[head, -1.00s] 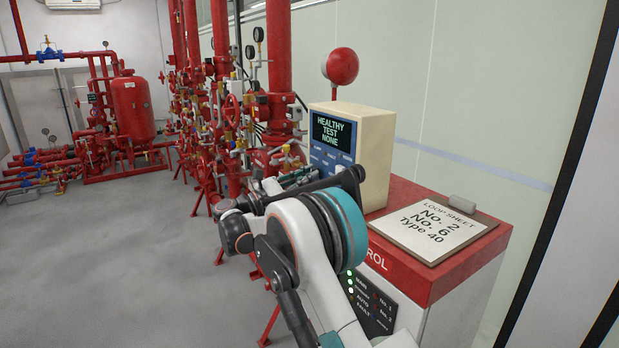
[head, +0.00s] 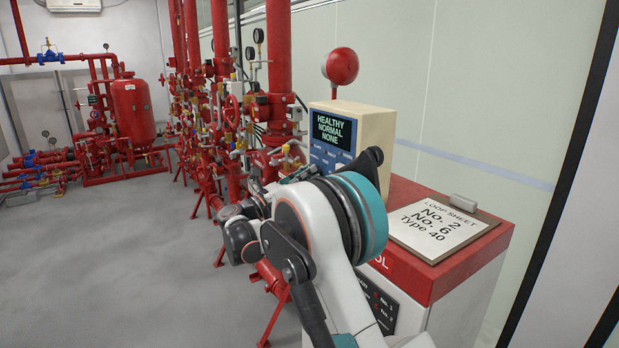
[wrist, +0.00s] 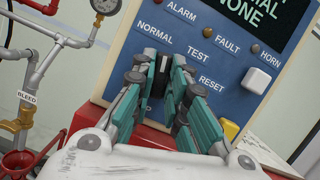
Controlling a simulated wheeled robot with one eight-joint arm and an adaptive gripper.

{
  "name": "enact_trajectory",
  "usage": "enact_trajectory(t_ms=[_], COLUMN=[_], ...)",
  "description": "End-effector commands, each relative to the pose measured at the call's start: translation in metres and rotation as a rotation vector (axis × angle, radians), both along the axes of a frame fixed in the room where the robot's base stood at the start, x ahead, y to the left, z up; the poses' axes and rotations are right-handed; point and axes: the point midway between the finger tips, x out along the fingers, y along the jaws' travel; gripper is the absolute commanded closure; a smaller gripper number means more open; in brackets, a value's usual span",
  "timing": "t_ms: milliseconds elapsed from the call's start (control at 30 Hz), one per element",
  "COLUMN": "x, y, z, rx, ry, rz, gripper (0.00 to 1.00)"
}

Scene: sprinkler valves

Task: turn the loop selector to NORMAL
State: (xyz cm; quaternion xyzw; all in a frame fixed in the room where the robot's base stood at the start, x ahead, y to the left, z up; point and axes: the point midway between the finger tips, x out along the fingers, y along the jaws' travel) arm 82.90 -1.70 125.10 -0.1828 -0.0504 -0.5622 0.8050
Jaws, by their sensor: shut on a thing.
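The loop selector (wrist: 158,82) is a dark knob on the blue panel face, below the NORMAL and TEST labels. In the wrist view my gripper (wrist: 165,68) has its teal fingers on either side of it, shut on it. The fingers hide most of the knob, so its pointer cannot be read. The panel screen (head: 332,129) reads HEALTHY, NORMAL, NONE in the head view. It shows partly at the top of the wrist view (wrist: 262,18). In the head view my arm hides the selector.
The beige panel box (head: 375,135) stands on a red-topped cabinet (head: 480,255) with a loop sheet clipboard (head: 440,222). Beside the selector are a white button (wrist: 258,80) and a yellow one (wrist: 230,129). Red pipes and valves (head: 225,110) stand close on the left.

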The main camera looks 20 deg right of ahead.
Motion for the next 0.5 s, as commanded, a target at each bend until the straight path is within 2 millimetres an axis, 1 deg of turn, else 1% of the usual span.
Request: enact_trajectory(t_ms=[267, 500], x=[-0.0004, -0.0005], y=[-0.0001, -0.0001], z=[0.0003, 0.0004], rx=[-0.005, -0.058], ry=[0.016, 0.177], rz=[-0.001, 0.0], gripper=[1.0, 1.0])
